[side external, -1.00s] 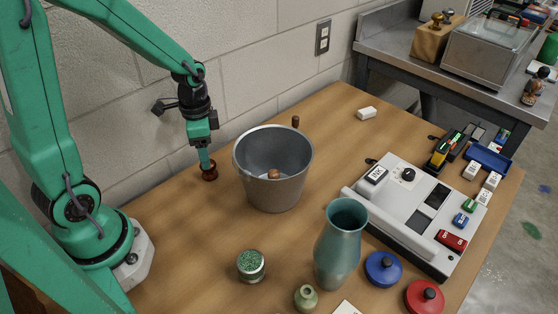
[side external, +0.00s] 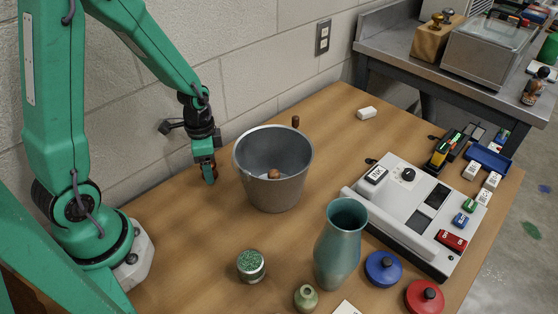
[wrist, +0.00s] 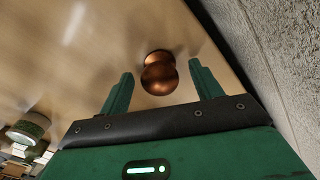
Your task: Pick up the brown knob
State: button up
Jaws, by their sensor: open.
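The brown knob (wrist: 158,77) shows in the wrist view as a shiny, copper-brown rounded piece with a narrower neck, on the wooden table. My gripper (wrist: 161,72) is open, with one green finger on each side of the knob. A gap shows between the knob and each finger. In the side external view my gripper (side external: 209,174) points down close to the table, left of the metal bucket. The knob is hidden there behind my gripper.
The grey metal bucket (side external: 265,190) stands just right of my gripper, with a brown rounded thing (side external: 273,174) inside. The wall (side external: 250,75) is close behind.

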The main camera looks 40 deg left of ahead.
jog(key=shift+f, duration=0.6)
jog(key=shift+c, duration=0.5)
jog(key=c, duration=1.1)
